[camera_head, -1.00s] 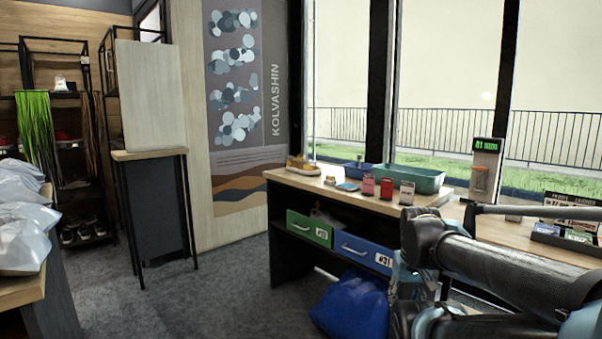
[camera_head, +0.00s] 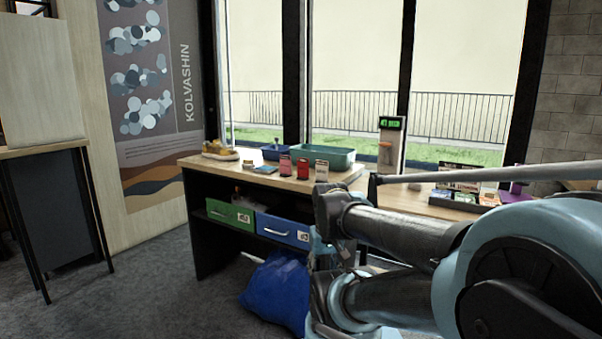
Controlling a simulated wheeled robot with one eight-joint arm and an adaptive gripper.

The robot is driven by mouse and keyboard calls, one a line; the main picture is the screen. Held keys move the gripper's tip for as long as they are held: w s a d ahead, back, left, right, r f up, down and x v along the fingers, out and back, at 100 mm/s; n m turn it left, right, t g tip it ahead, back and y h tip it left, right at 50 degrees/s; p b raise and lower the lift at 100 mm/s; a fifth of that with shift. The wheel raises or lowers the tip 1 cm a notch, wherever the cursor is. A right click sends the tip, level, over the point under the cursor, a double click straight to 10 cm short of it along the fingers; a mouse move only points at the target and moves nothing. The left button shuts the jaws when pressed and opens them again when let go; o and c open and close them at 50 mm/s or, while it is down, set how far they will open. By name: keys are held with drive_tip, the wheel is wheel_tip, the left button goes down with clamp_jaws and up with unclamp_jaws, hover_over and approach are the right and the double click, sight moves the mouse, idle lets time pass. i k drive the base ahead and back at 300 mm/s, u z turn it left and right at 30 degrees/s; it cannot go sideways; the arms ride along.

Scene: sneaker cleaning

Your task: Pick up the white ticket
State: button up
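I cannot make out a white ticket for certain. A small whitish upright item (camera_head: 322,171) stands on the table (camera_head: 375,180), to the right of a red item (camera_head: 303,169) and a pink item (camera_head: 285,165). It is too small to tell whether it is a ticket or a packet. My arm (camera_head: 400,240) reaches in from the right and covers part of the table's front and right. I cannot make out my gripper's fingers in this view.
A green tub (camera_head: 325,156) and a ticket-machine-like device (camera_head: 391,145) stand by the window. A green drawer (camera_head: 230,215) and a blue drawer (camera_head: 283,231) are under the table. A blue bag (camera_head: 275,290) lies on the floor.

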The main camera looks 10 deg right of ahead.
sight(322, 171)
drive_tip(key=z, duration=0.2)
drive_tip(key=i, duration=0.8)
drive_tip(key=u, duration=1.2)
